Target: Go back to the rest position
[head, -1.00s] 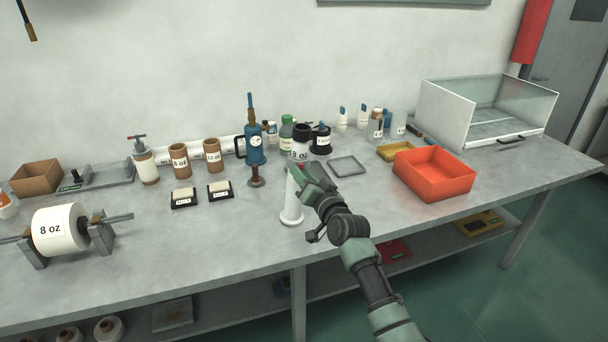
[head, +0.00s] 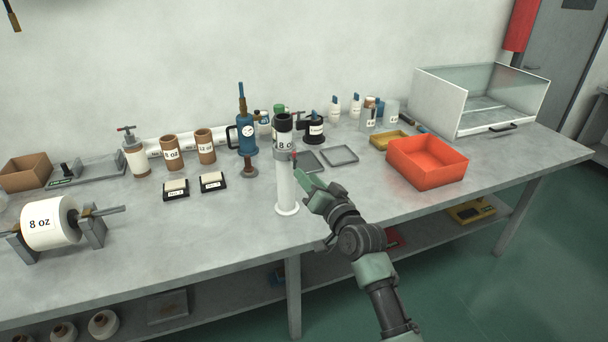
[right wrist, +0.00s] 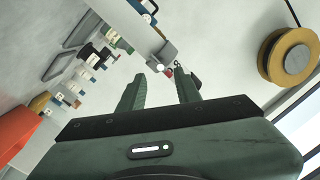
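My right gripper (head: 303,177) is just to the right of a white upright stand (head: 287,192) at the table's front edge. A black cylinder with an "8 oz" label (head: 284,130) tops the stand. In the right wrist view my right gripper (right wrist: 162,78) has its two green fingers apart, with nothing held between them. The stand's grey clamp part (right wrist: 163,53) shows beyond the fingertips there. My left gripper is in neither view now.
An orange bin (head: 427,174) stands to the right, with a clear-sided white box (head: 440,105) behind it. A labelled roll (head: 50,222) sits at left. Bottles and a blue press (head: 247,135) stand behind the stand. The front table middle is clear.

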